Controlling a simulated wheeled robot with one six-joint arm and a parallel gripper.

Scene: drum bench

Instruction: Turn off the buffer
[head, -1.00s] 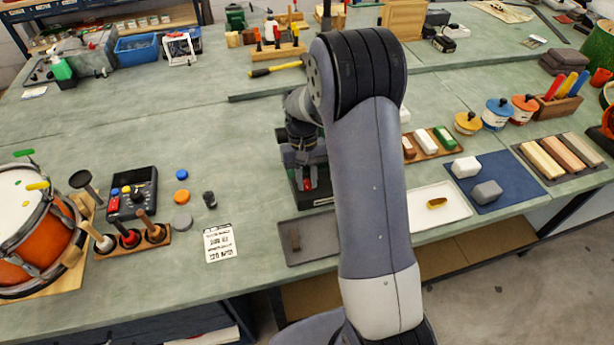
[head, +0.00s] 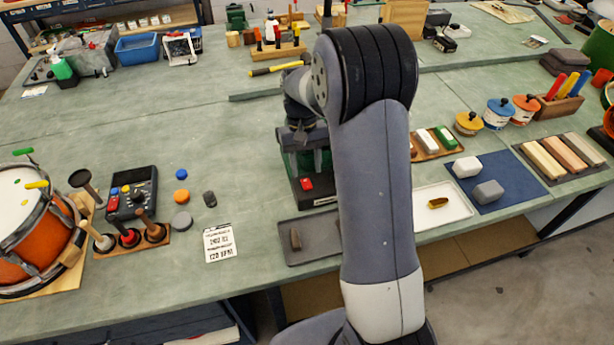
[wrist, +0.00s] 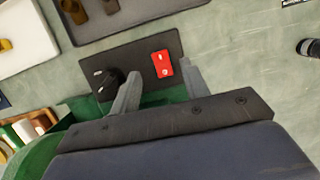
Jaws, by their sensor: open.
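The buffer is a green machine on a dark base (head: 318,194), near the middle of the bench in the head view and partly hidden by my arm. Its red switch (head: 306,184) sits at the front of the base. In the wrist view the base (wrist: 140,55) carries the red switch (wrist: 162,64), with small pale marks, and a black knob (wrist: 104,86). I cannot tell the switch's position. My gripper (wrist: 160,69) is open and empty, one finger on each side of the switch in that view. Contact does not show. In the head view the fingers are not clear.
A grey tray (head: 322,250) lies in front of the buffer and a white tray (head: 455,196) to its right. A white printed card (head: 220,243) and several small pucks lie to the left. A yellow-handled tool (head: 272,70) lies behind.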

